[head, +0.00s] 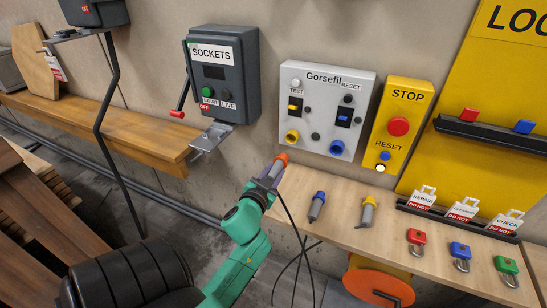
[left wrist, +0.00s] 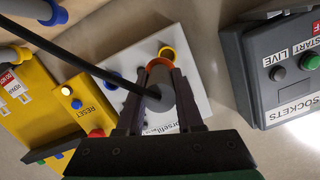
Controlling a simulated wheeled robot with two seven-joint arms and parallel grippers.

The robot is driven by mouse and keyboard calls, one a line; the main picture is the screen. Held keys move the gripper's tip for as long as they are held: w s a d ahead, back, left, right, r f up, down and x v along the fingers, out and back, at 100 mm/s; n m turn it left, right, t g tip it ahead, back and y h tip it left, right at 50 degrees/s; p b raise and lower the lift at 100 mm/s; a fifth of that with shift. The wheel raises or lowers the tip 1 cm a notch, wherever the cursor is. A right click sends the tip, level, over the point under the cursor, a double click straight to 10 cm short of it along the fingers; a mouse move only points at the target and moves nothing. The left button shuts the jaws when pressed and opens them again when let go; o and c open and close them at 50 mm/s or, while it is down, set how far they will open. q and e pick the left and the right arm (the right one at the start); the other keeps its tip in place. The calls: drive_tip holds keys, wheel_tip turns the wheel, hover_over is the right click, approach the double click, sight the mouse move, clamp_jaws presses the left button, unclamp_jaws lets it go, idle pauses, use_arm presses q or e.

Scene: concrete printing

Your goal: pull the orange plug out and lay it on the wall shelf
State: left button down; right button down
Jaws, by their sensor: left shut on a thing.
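My left gripper (head: 272,174) is shut on the orange plug (head: 281,157). The plug has a grey body and an orange end, which points up toward the wall panel. In the left wrist view the plug (left wrist: 160,92) sits between both fingers, with a black cable leaving it. The white Gorsefil panel (head: 318,82) has a yellow socket (head: 292,136) and a blue socket (head: 337,147). The plug's end is just below the yellow socket in the head view; the exact gap cannot be told. The wooden wall shelf (head: 335,205) lies below the panel. My right gripper is out of view.
A blue plug (head: 317,206) and a yellow plug (head: 367,212) lie on the shelf. Red, green and blue padlocks (head: 461,252) are at its right. The grey SOCKETS box (head: 222,75) has a lever at its left. Black cables hang below the shelf by an orange reel (head: 378,280).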

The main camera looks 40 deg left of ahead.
use_arm(q)
drive_tip(key=b, duration=0.8)
hover_over(280, 201)
drive_tip(key=f+v, duration=0.1)
drive_tip(key=v, duration=0.4)
drive_tip(key=shift+a+f, duration=0.15)
drive_tip(key=shift+f, duration=4.55)
drive_tip(key=shift+w+a, duration=0.25)
drive_tip(key=shift+w, duration=0.35)
drive_tip(key=shift+r+x, duration=0.15)
drive_tip(key=shift+x, duration=0.75)
drive_tip(key=shift+r+x, duration=0.1)
drive_tip(key=shift+x, duration=0.8)
drive_tip(key=shift+w+d, duration=0.1)
drive_tip(key=shift+f+b, duration=2.75)
drive_tip(key=shift+f, duration=0.55)
